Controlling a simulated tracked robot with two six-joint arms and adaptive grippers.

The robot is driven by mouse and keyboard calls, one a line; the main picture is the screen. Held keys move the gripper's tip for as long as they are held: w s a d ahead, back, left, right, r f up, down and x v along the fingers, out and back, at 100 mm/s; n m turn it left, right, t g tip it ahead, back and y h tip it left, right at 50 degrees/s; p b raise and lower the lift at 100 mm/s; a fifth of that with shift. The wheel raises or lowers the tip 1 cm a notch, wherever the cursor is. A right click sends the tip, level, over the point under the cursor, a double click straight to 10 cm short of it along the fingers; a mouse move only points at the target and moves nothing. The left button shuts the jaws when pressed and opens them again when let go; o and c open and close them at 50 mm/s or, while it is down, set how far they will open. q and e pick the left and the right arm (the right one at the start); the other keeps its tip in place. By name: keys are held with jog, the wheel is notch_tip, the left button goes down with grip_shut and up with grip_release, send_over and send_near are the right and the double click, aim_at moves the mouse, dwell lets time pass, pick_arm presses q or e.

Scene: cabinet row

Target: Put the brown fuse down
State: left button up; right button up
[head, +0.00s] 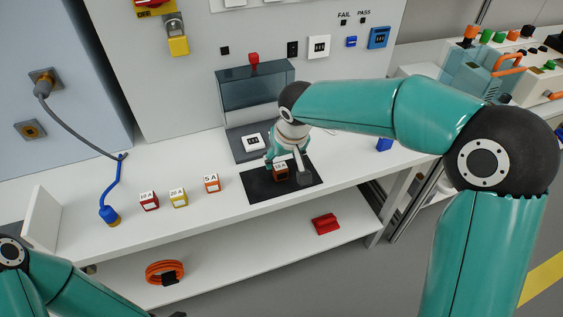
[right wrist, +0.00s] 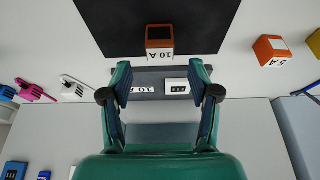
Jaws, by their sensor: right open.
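The brown fuse (head: 281,174), marked 10 A, stands on the black mat (head: 256,190) in the head view. In the right wrist view the brown fuse (right wrist: 160,36) also shows on the black mat (right wrist: 105,22), just beyond the fingertips. My right gripper (head: 287,165) is over the mat, pointing down at the fuse and partly covering it. In the right wrist view the right gripper (right wrist: 160,76) is open, its fingers spread with nothing between the tips.
Red (head: 149,200), yellow (head: 179,197) and orange (head: 212,183) fuses stand left of the mat. A tinted cover (head: 254,88) rises behind a grey plate. A blue plug (head: 109,215) lies farther left. A lower shelf holds an orange coil (head: 165,272) and a red object (head: 325,223).

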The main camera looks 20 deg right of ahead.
jog(key=v, duration=0.8)
dwell(1.1)
jog(key=s+d+f+m+g+p, duration=0.1)
jog(key=s+f+g+p, duration=0.3)
jog(key=f, duration=0.5)
jog(key=s+d+f+g+p, duration=0.1)
jog(key=s+f+g+p, duration=0.15)
jog(key=s+f, duration=0.45)
jog(key=s+a+f+m+t+y+p, duration=0.1)
jog(key=s+a+f+t+y+p, duration=0.2)
jog(key=s+a+f, duration=0.3)
jog(key=shift+s+a+f+y, duration=0.2)
jog(key=shift+s+f+y, duration=0.2)
jog(key=shift+s+f, duration=2.4)
